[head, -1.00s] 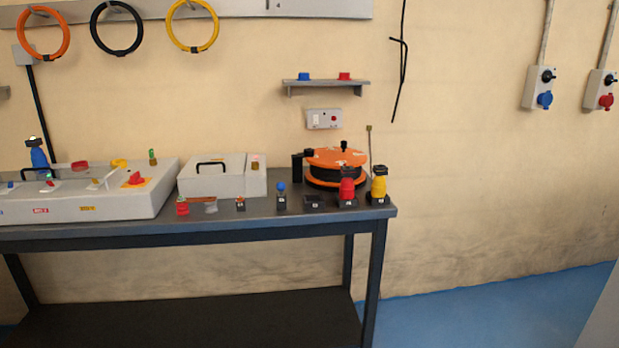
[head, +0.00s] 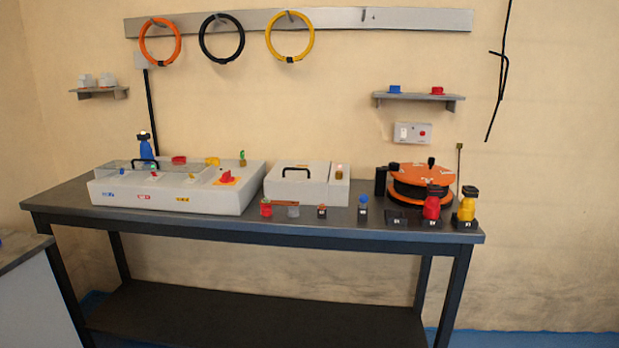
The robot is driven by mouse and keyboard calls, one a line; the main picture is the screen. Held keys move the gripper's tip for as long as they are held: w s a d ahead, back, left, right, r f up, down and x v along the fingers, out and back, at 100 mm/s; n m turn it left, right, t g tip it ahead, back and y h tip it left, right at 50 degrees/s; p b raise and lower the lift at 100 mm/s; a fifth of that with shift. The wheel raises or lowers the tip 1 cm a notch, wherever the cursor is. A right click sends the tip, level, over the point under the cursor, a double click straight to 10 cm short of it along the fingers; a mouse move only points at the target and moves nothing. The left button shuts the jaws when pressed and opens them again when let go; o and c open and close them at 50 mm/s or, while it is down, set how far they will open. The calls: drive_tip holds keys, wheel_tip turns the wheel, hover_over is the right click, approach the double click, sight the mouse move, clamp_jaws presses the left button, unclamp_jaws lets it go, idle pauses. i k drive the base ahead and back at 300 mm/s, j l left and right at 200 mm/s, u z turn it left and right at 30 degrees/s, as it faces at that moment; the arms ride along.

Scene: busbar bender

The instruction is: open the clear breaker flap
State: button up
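The light grey control box (head: 217,196) stands on the left part of the dark bench. Its top carries small coloured controls, among them a red rotary switch on a yellow plate (head: 226,179). A black bar handle (head: 145,162) is at its back left. A pale, see-through-looking strip (head: 122,165) lies around this handle and may be the clear breaker flap. At this size I cannot tell its edges or whether it is shut. My gripper is not in view.
The bench (head: 340,226) also holds a lidded grey box (head: 313,190), an orange cable reel (head: 422,170), and red (head: 432,207) and yellow (head: 467,208) connectors. A blue bottle-like item (head: 146,150) stands behind the control box. Another worktop (head: 18,252) is at lower left.

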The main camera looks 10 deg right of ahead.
sight(152, 161)
drive_tip(key=i+j, duration=0.2)
drive_tip(key=i, duration=0.4)
drive_tip(key=i+j+u, duration=0.1)
drive_tip(key=i+j, duration=0.15)
drive_tip(key=i, duration=0.3)
drive_tip(key=i+j, duration=0.15)
drive_tip(key=i, duration=0.45)
